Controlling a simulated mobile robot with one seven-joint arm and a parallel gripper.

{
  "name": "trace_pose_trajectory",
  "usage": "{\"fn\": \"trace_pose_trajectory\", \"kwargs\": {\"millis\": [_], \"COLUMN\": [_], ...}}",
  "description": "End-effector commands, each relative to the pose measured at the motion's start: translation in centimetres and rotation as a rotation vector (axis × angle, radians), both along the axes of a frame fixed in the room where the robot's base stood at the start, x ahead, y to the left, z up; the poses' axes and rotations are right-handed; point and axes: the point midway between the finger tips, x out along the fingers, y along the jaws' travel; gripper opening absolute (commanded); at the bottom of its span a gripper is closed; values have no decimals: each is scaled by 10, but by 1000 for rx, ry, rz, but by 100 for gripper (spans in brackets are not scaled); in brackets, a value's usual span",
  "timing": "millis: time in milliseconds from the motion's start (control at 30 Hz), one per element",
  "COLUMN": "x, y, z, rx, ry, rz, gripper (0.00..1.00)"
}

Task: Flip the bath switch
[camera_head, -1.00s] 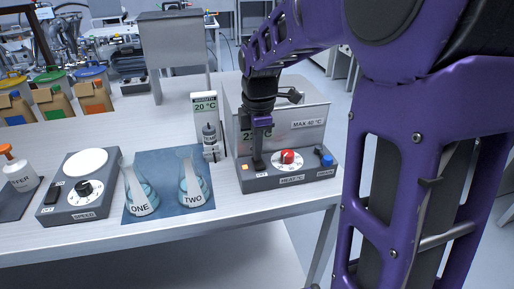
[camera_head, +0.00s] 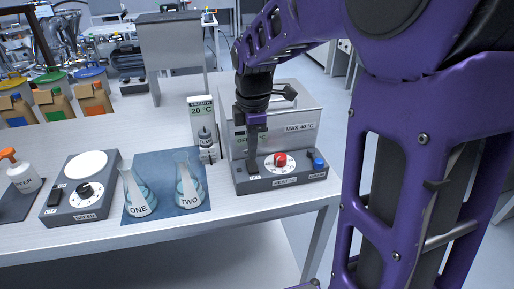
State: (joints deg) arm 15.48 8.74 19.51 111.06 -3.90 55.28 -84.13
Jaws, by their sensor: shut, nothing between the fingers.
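The bath is a grey metal box with a dark control panel (camera_head: 300,180) along its front, at the right end of the bench. A red knob (camera_head: 280,160) on a white dial sits mid-panel, and a blue knob (camera_head: 318,163) is at its right end. My gripper (camera_head: 253,170) is shut and empty, pointing down at the left part of the panel, in front of the bath's readout. The bath switch is not visible; my fingers cover that left area. I cannot tell whether the fingertips touch the panel.
Flasks ONE (camera_head: 138,193) and TWO (camera_head: 188,183) stand on a blue mat to the left. A thermometer stand reading 20 °C (camera_head: 203,125) stands close left of the bath. A stirrer plate (camera_head: 85,180) is further left. The bench's front edge runs just below the panel.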

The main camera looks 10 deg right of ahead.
Motion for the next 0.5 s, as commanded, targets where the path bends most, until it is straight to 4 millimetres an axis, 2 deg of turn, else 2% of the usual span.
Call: {"fn": "trace_pose_trajectory", "kwargs": {"millis": [33,300,500], "x": [1,-6,-10], "y": [4,5,5], "z": [14,70,100], "rx": [0,-1,0], "ry": [0,-4,-3], "rz": [2,-1,0], "gripper": [0,0,0]}}
